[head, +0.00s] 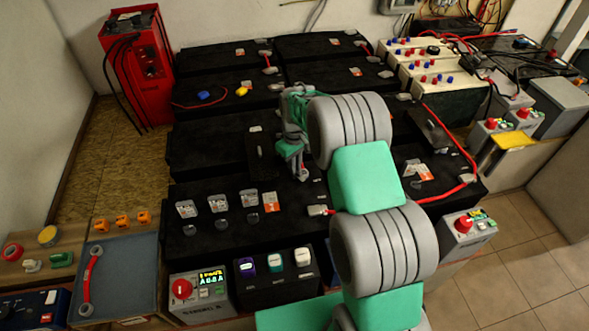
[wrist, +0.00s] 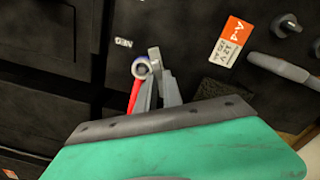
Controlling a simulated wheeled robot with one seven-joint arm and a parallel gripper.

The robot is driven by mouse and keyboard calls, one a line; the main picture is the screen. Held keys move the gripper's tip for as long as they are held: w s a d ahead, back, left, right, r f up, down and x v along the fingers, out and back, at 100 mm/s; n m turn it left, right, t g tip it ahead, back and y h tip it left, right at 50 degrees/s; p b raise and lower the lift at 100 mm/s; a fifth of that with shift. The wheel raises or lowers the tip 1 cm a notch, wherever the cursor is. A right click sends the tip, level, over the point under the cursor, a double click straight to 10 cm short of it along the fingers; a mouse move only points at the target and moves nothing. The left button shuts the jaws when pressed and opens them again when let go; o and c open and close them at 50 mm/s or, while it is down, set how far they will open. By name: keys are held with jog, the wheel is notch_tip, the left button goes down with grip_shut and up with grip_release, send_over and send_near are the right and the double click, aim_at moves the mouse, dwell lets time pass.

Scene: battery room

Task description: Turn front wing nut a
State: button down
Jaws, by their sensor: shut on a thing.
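My gripper (head: 302,172) points down at the top of a black battery in the middle of the bank. In the wrist view the grey fingers (wrist: 158,80) of my gripper are close together, shut on a small part. I take this to be the front wing nut a, mostly hidden between the fingers. A round metal ring with a blue and white face (wrist: 141,67) shows at the left finger. A red cable (wrist: 134,95) runs down beside it. The turn angle of the nut cannot be told.
An orange and white A-4 label (wrist: 231,42) and a grey terminal cover (wrist: 284,68) lie to the right of the fingers. Black batteries (head: 215,150) surround my arm. A red charger (head: 137,65) stands at the far left; a blue-grey tray (head: 125,270) is at the front left.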

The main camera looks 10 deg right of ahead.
jog(key=m+b, duration=0.1)
jog(key=m, duration=0.4)
jog(key=shift+m+b, duration=0.3)
jog(key=shift+m, duration=0.1)
dwell(0.3)
jog(key=c, duration=1.5)
grip_release()
jog(key=shift+r, duration=0.1)
notch_tip(320, 180, up, 8)
jog(key=shift+f+b, duration=0.15)
jog(key=shift+b, duration=0.15)
